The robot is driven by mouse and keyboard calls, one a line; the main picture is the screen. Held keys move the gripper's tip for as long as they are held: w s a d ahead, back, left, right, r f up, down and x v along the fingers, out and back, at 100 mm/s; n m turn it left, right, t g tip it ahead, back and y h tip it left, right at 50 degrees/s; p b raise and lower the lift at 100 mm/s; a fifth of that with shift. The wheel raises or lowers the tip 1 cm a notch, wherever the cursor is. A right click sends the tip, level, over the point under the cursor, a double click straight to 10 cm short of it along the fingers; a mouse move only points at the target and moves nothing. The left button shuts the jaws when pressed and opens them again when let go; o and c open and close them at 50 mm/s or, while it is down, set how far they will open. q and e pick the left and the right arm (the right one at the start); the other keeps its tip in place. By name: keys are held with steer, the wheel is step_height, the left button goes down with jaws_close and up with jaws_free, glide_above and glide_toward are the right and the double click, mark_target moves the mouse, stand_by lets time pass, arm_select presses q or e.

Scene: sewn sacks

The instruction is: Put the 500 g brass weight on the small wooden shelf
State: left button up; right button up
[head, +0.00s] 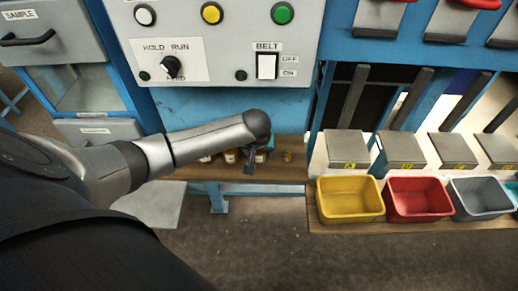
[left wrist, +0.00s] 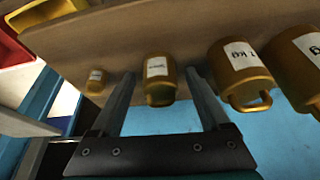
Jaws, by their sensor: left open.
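Several brass weights stand in a row on a wooden board, seen in the left wrist view (left wrist: 180,30) and below the control panel in the head view (head: 290,175). One mid-sized weight (left wrist: 158,69) is between the fingertips of my open left gripper (left wrist: 161,76); its label is too small to read surely. A smaller weight (left wrist: 95,82) stands to its left and one labelled 1 kg (left wrist: 238,66) to its right. In the head view my left gripper (head: 250,168) hides part of the row. I cannot tell which board is the small shelf. My right gripper is out of view.
A larger weight (left wrist: 302,62) stands at the right edge of the wrist view. Yellow (head: 350,207), red (head: 417,207) and grey (head: 479,207) bins stand on a low board at the right. The control panel (head: 215,45) is above the weights.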

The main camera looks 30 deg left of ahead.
arm_select(q)
steer(key=p+v, duration=0.3)
steer(key=v, duration=0.9)
steer(key=shift+r, duration=0.15)
